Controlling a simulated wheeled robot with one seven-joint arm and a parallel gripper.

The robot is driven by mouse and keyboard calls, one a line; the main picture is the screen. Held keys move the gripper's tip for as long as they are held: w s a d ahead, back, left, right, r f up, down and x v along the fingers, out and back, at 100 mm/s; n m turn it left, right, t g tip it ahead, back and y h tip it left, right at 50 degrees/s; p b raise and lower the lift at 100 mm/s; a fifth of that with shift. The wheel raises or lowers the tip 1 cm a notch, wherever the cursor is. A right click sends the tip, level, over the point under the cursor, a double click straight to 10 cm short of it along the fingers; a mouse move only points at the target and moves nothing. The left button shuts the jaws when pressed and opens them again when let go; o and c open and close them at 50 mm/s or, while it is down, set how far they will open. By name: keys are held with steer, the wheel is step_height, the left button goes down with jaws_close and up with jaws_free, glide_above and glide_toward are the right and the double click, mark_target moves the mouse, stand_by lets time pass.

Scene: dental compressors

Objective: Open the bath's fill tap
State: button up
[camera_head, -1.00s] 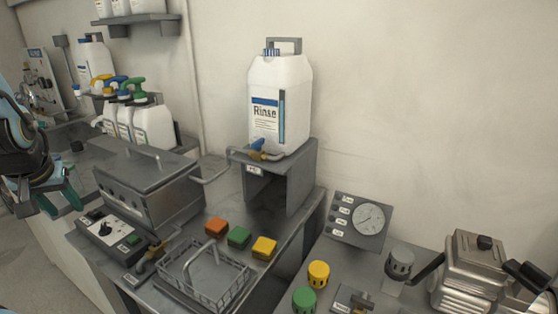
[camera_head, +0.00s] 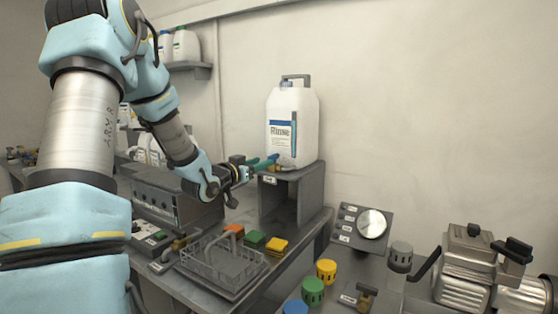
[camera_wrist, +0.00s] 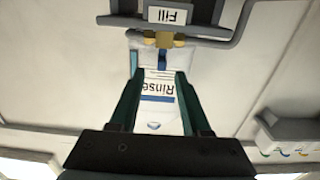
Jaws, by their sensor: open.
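The fill tap (camera_wrist: 165,40) is a small brass tap with a blue handle (camera_wrist: 162,60), beside a "Fill" label (camera_wrist: 168,15) in the wrist view, where the picture is upside down. It sits at the foot of the white Rinse container (camera_head: 292,125), on a grey stand. My gripper (camera_head: 268,161) reaches in from the left at the tap's height; it also shows in the wrist view (camera_wrist: 160,76). Its green fingers are open, one on each side of the handle, with no clear contact. In the head view the gripper largely hides the tap. The grey bath (camera_head: 172,200) stands left of the stand.
A wire basket (camera_head: 222,262) and orange, green and yellow blocks (camera_head: 254,239) lie on the bench before the stand. A gauge panel (camera_head: 362,223), coloured caps (camera_head: 326,270) and a metal compressor (camera_head: 470,270) are at the right. The wall right of the container is clear.

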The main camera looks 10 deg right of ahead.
mark_target(273, 155)
steer(key=p+x, duration=0.1)
steer(key=x, duration=0.6)
steer(key=shift+w+d+p, duration=0.1)
steer(key=shift+w+p, duration=0.2)
steer(key=shift+p, duration=0.05)
jaws_close()
